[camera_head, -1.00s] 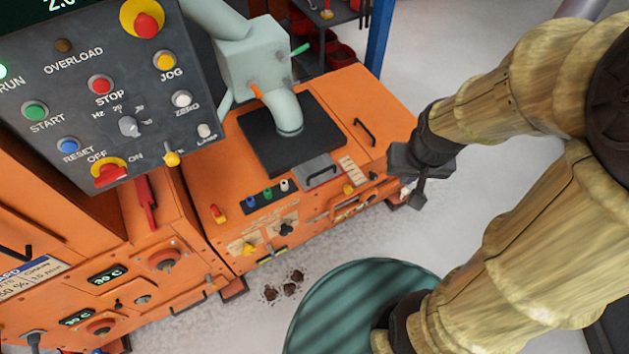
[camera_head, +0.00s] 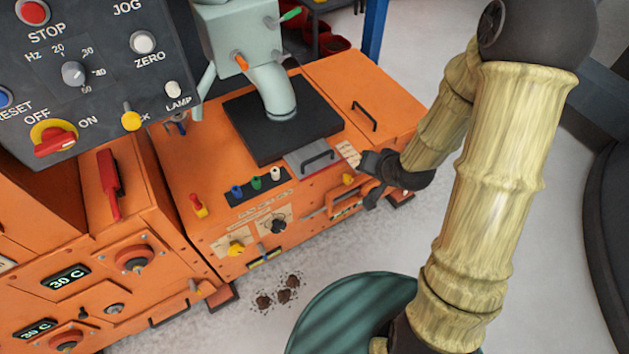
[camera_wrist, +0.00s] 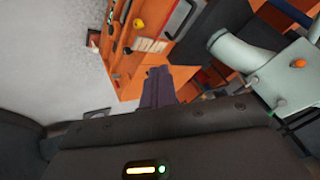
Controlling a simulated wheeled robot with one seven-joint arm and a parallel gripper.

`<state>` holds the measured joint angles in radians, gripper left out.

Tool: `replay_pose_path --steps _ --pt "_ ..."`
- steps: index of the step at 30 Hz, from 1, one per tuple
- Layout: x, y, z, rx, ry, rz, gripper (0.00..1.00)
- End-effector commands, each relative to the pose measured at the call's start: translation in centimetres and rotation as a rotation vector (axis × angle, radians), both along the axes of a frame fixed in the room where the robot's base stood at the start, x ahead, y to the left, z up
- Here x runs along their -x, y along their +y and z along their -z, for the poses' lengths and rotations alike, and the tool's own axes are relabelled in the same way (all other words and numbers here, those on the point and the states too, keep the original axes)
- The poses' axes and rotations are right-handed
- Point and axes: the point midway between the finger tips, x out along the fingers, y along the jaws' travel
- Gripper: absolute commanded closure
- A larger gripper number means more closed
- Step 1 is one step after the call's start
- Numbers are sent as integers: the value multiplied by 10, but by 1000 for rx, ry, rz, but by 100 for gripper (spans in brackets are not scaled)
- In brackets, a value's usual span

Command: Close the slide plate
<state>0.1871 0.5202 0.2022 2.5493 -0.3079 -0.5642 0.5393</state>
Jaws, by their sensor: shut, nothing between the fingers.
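The slide plate, a flat grey plate (camera_head: 313,158) with a dark bar handle, sticks out toward the front from the black pad (camera_head: 270,125) on top of the orange machine. It also shows in the wrist view (camera_wrist: 179,18), at the top. My gripper (camera_head: 366,176) is by the machine's front edge, to the right of the slide plate and apart from it in the picture. Its fingers show together and empty in the wrist view (camera_wrist: 157,84). Part of the machine front near the gripper is hidden by it.
A pale green spout (camera_head: 272,88) comes down onto the black pad. Another handle (camera_head: 364,116) stands on the orange top to the right. Small levers and knobs (camera_head: 257,184) line the front edge. A control panel (camera_head: 90,70) fills the upper left. A green drum (camera_head: 345,310) stands below.

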Motion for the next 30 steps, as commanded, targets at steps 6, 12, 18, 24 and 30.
replay_pose_path --steps 6,12,18,24,30 --pt "-16 30 92 -285 -78 76 100" --pt "-23 55 146 -602 -136 168 100" --pt "-27 66 175 -900 -176 263 100" --pt "-28 68 174 -1009 -194 295 100" --pt "-28 68 173 -1008 -194 295 100"
